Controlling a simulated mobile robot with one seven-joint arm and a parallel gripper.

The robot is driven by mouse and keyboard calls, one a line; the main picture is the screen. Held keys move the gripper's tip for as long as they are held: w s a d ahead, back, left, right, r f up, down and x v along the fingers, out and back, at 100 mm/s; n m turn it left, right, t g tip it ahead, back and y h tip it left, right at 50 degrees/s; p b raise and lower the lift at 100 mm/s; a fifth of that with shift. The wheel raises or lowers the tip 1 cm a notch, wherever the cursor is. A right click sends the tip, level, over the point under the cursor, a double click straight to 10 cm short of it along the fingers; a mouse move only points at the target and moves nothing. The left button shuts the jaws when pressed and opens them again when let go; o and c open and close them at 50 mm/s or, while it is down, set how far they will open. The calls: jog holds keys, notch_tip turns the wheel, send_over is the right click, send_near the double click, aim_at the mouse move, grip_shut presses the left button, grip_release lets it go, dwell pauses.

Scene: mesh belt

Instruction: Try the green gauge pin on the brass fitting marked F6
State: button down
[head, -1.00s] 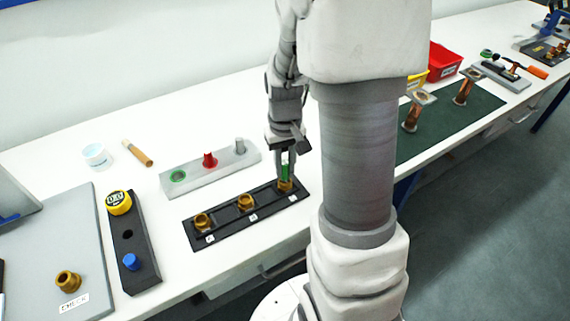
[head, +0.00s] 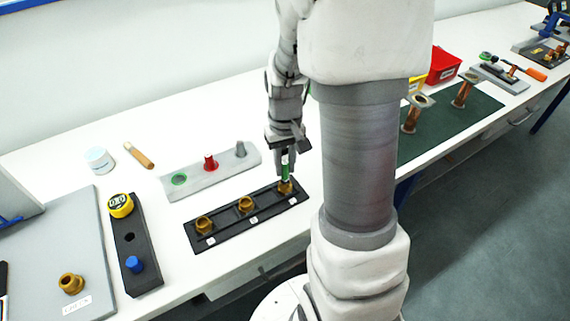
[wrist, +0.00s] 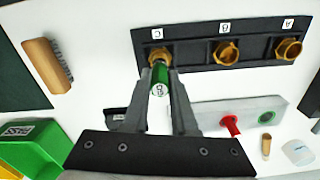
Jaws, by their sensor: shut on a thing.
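The green gauge pin (head: 285,170) is upright in my gripper (head: 285,163). In the wrist view my gripper (wrist: 166,88) is shut on the pin (wrist: 160,80), whose near end shows white lettering. The pin's far end is at the mouth of the brass fitting marked C (wrist: 157,55), also seen in the head view (head: 285,188). How deep it sits is hidden. Fittings marked B (wrist: 227,51) and A (wrist: 289,48) share the black rack (wrist: 190,58). I read no F6 mark on any fitting.
The grey pin holder (head: 215,172) holds a red pin (head: 210,162) and a grey pin (head: 240,149); its green-ringed place (head: 179,179) is empty. Another brass fitting (head: 71,283) lies on the grey plate at left. A brush (wrist: 48,62) and green bin (wrist: 30,145) are nearby.

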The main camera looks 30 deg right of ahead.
dwell(0.3)
jog(key=shift+r+p, duration=2.4)
jog(key=shift+r, duration=0.65)
